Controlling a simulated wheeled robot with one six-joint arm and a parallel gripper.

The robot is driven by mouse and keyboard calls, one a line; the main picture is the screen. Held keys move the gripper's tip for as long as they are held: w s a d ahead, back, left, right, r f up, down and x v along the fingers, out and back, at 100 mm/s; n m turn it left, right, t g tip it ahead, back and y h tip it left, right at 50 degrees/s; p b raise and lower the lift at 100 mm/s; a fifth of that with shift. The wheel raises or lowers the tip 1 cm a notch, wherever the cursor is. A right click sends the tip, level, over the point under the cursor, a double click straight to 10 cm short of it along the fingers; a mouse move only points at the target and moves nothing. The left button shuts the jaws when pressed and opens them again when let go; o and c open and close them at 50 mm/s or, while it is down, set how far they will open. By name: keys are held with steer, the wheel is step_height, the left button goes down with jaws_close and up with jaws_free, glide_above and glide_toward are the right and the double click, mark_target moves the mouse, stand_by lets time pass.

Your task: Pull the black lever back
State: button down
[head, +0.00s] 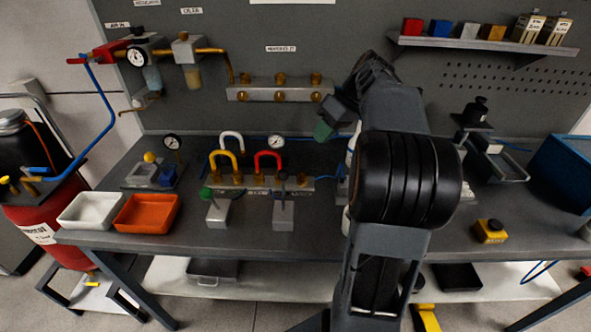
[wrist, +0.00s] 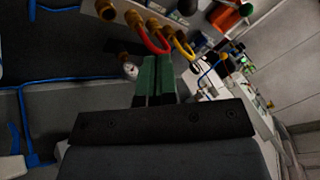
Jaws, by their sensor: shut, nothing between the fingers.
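The black lever (head: 283,186) stands upright on a grey block (head: 283,216) near the front middle of the bench. A second lever with a green knob (head: 206,193) stands on a similar block to its left. The fingers (wrist: 155,75) are shut and empty.
White (head: 88,222) and orange (head: 120,222) trays lie at the left. A yellow button box (head: 490,238) sits at the right.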

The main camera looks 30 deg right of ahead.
steer(key=d, duration=0.2)
glide_toward(283, 191)
steer(key=shift+n, duration=0.3)
steer(key=shift+w+a+f, duration=0.1)
steer(key=shift+w+f, duration=0.6)
steer(key=shift+w, duration=0.3)
steer(key=shift+w+a+f, duration=0.1)
steer(key=shift+w+f, duration=0.6)
steer(key=shift+w, duration=0.35)
